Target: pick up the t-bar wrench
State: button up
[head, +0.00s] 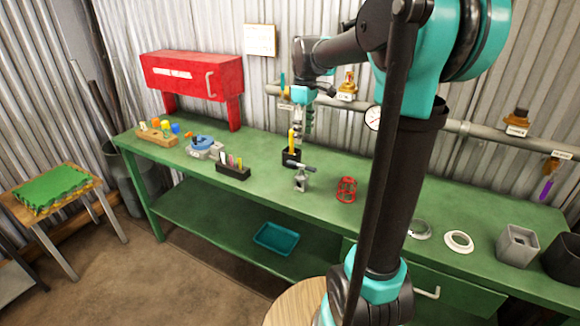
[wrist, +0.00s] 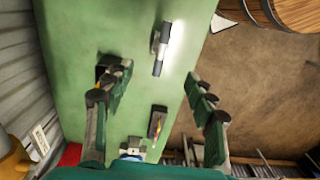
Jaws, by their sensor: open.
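The t-bar wrench appears to be the grey T-shaped piece (head: 301,181) on the green workbench, with a dark crossbar at its top. It also shows in the wrist view (wrist: 161,49), beyond the fingertips and near the middle. My gripper (head: 302,127) is above the back part of the bench, pointing down, behind and above the wrench and apart from it. In the wrist view its fingers (wrist: 152,80) are spread wide with nothing between them. Its fingertips are small and partly unclear in the head view.
A black holder with a yellow item (head: 291,157) stands just behind the wrench, close under my gripper. A black tray of pens (head: 233,173) is to its left, a red cage-like part (head: 346,190) to its right. Wall pipe and gauge (head: 373,117) run behind. Bench front is clear.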

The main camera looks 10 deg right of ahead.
aim_at(301, 168)
notch_tip(301, 168, down, 11)
jog(key=shift+f, duration=0.1)
jog(key=shift+s+a+f, duration=0.1)
jog(key=shift+f, duration=1.4)
jog(key=shift+a+f, duration=0.1)
jog(key=shift+f, duration=1.4)
grip_shut()
